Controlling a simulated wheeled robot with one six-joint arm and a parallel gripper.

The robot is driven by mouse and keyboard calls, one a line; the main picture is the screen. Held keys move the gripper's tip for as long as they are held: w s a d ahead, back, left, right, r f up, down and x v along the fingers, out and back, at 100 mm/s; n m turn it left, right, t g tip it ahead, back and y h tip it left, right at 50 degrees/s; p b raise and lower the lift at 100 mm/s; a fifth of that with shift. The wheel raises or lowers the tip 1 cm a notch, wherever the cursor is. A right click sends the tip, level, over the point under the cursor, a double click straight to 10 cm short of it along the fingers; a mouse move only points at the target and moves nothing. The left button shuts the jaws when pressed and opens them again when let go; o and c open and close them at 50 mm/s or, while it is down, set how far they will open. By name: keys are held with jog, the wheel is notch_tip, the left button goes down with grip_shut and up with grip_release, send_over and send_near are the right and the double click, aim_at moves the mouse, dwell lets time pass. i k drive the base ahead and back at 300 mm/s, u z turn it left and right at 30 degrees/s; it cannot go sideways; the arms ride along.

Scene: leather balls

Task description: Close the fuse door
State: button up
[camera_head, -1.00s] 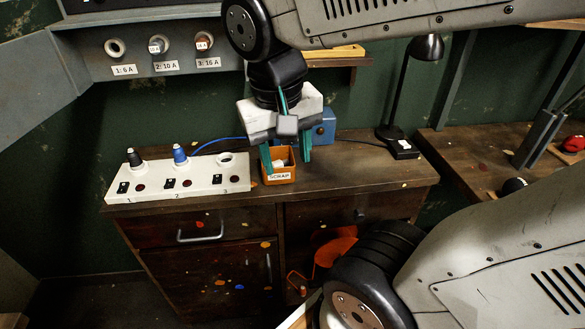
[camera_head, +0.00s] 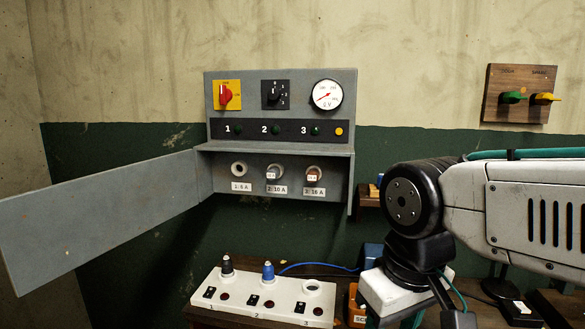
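The fuse door (camera_head: 100,218) is a flat grey panel at the left. It stands wide open, swung out from the left side of the fuse compartment (camera_head: 203,177) of a grey wall cabinet. Three round fuse holders show inside, labelled 1: 6 A, 2: 10 A and 3: 16 A. My gripper (camera_head: 395,321) is at the bottom, right of centre, well away from the door and below the cabinet. The teal bases of its fingers look apart; the fingertips are cut off by the frame's lower edge. I see nothing held in it.
A white fuse tester (camera_head: 262,305) with a black and a blue fuse stands on the bench below the cabinet. An orange scrap box (camera_head: 355,308) is partly hidden beside my gripper. A wooden board (camera_head: 517,92) with green and yellow handles hangs at the upper right.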

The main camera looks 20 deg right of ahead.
aim_at(46, 233)
jog(key=k, duration=1.1)
jog(key=u, duration=1.1)
jog(key=i, duration=1.7)
jog(key=z, duration=0.45)
